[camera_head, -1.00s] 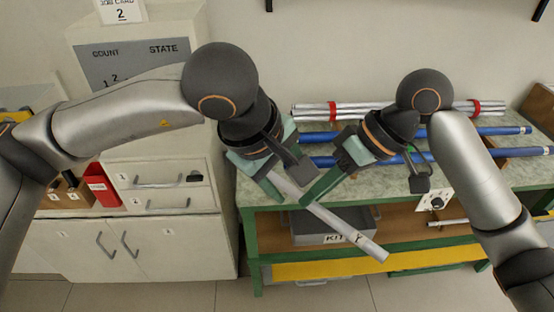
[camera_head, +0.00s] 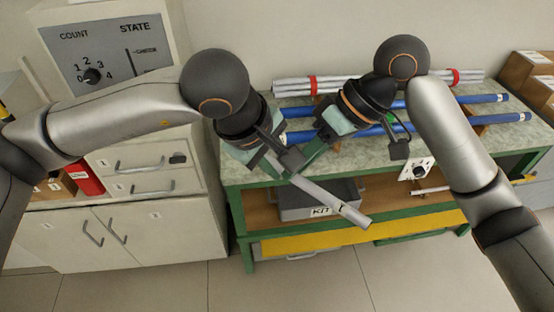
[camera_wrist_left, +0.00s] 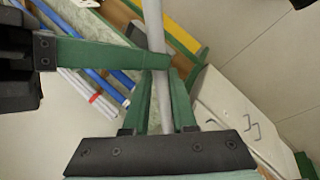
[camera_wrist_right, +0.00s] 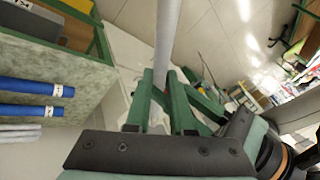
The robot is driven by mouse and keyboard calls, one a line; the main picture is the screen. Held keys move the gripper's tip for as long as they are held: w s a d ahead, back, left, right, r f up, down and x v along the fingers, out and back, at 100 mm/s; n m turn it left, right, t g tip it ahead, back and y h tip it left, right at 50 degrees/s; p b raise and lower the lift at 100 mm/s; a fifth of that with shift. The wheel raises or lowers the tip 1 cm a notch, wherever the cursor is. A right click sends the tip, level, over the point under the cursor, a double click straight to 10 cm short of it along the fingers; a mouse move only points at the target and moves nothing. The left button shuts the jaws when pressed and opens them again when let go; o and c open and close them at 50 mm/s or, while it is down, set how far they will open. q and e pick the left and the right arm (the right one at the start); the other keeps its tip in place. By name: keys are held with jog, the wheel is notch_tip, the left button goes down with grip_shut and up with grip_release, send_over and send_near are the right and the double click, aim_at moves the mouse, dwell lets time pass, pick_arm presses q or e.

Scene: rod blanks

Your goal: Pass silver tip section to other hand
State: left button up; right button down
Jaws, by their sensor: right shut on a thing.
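The tube's upper end is hidden by the grippers.
Behind stands a green-framed workbench (camera_head: 240,180) with blue rods (camera_head: 480,118) and banded silver rods (camera_head: 295,87) on top. A grey kit box (camera_head: 290,207) is on its shelf. A count/state panel (camera_head: 95,55) and white cabinet (camera_head: 130,235) stand left. Open floor lies in front.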

pick_arm(q)
grip_shut()
pick_arm(e)
jog(key=c, duration=0.7)
grip_release()
